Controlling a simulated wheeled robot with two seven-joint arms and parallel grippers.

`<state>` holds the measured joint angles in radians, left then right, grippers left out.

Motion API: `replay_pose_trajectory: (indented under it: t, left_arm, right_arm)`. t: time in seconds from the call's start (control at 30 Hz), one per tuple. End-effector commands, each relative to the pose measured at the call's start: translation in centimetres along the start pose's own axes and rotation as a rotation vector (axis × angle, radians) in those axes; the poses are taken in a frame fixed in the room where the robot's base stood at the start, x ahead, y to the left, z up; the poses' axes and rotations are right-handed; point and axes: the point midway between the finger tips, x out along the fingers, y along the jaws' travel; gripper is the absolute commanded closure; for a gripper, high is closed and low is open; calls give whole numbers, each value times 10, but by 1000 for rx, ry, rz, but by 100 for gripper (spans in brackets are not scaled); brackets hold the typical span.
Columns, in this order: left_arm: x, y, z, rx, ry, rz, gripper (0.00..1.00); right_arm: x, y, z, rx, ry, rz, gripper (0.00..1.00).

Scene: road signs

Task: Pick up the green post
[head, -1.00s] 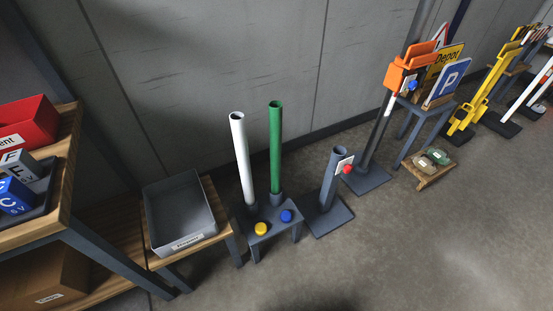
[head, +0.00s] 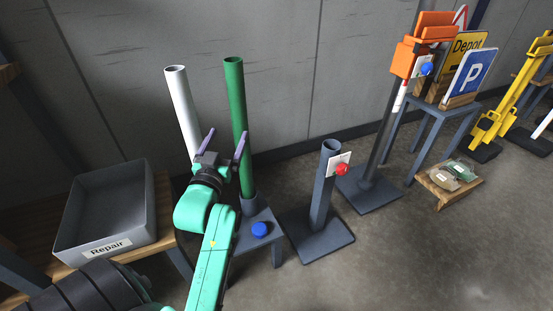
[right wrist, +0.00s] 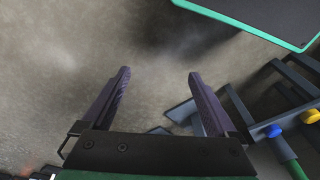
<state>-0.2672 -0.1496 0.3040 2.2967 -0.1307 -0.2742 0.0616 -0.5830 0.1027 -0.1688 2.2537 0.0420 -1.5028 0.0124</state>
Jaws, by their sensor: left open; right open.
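The green post (head: 236,110) stands upright in a holder on a low grey stand (head: 272,231). The white post (head: 181,110) stands to its left. My left gripper (head: 224,140) is open and empty, its fingers raised close to the green post, which shows beside its right finger; I cannot tell whether they touch. The arm hides part of the stand and the yellow button. In the right wrist view my right gripper (right wrist: 158,82) is open and empty above the floor. The green post's lower part (right wrist: 296,169) shows at the bottom right there.
A grey tray labelled Repair (head: 108,212) sits at the left. A short grey post base (head: 322,190) with a red button stands right of the stand. A blue button (head: 260,229) is on the stand. An orange device (head: 414,50) and signs are farther right.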

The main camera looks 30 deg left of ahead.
Motion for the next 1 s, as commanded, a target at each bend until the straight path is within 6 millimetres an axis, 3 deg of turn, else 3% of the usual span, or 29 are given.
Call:
replay_pose_trajectory:
  t: [0.3,0.53,0.63,0.73,0.93,0.97,1.0]
  left_arm:
    - [75,1,0,-1,2,2,6]
    - [107,0,2,-1,1,1,6]
    - [127,0,4,0,0,1,6]
    - [140,1,3,-1,-1,2,6]
    - [141,1,3,-1,-2,3,6]
    - [141,1,3,-1,-2,3,14]
    - [141,1,3,-1,-2,3,29]
  right_arm:
    - [-20,-3,0,-6,8,-7,7]
    - [-37,-4,2,-12,16,-12,7]
    - [-21,-13,-8,-28,75,-34,7]
    - [-16,-17,-13,-35,108,-45,7]
    - [-16,-18,-15,-36,115,-47,7]
    - [-16,-18,-15,-36,115,-47,7]
    - [-16,-18,-15,-36,115,-47,7]
